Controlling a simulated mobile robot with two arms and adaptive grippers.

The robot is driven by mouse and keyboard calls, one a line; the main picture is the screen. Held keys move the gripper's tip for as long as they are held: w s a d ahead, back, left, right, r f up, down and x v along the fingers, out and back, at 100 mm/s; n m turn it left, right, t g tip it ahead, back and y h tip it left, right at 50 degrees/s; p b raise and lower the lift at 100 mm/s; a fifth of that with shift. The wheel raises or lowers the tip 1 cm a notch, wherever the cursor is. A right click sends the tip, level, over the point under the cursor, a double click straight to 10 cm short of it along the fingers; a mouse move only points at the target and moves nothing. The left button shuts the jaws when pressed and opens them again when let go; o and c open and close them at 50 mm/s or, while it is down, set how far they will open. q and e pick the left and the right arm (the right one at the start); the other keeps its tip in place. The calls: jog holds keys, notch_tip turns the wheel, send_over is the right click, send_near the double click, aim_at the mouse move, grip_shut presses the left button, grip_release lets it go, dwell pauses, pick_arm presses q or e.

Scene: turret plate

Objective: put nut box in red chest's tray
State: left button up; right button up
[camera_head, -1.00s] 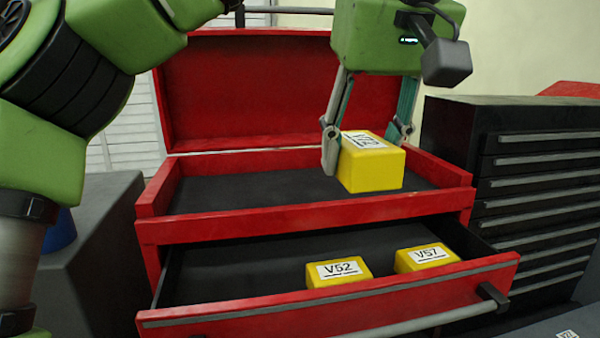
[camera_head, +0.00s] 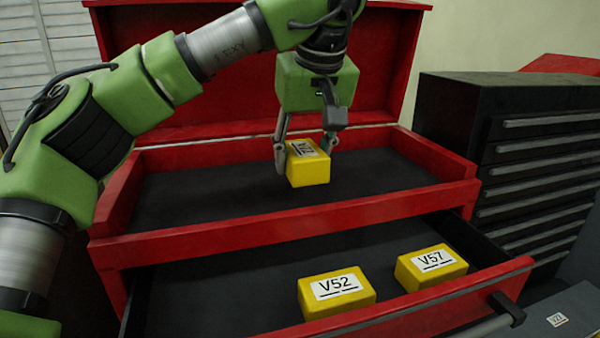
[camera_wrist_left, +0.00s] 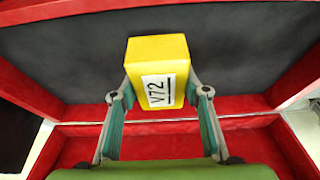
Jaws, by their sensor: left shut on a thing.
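A yellow box (camera_head: 308,165) with a white label is held between the fingers of my left gripper (camera_head: 306,152) over the open top tray (camera_head: 400,195) of the red chest (camera_head: 290,212). In the left wrist view the yellow box (camera_wrist_left: 158,70) reads V72 and sits between both fingertips (camera_wrist_left: 160,92). Whether the box touches the tray floor I cannot tell. The tray is black inside and otherwise empty. My right gripper is not in view.
Below the tray, an open drawer (camera_head: 230,290) holds two yellow boxes, V52 (camera_head: 336,292) and V57 (camera_head: 431,266). The raised red lid (camera_head: 190,75) stands behind the tray. A black drawer cabinet (camera_head: 520,150) is at the right. The tray's left side is clear.

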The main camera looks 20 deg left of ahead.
aim_at(301, 196)
pick_arm(q)
jog(key=shift+w+f, duration=0.25)
jog(key=shift+f, duration=0.15)
jog(key=shift+w+a+f+p, duration=0.1)
jog(key=shift+a+f+p, duration=0.05)
jog(key=shift+f+p, duration=0.15)
jog(key=x, duration=0.3)
jog(key=shift+f+p, duration=0.3)
jog(key=shift+f, duration=0.05)
jog(key=shift+s+d, duration=0.25)
jog(key=shift+f, duration=0.15)
jog(key=o, duration=1.4)
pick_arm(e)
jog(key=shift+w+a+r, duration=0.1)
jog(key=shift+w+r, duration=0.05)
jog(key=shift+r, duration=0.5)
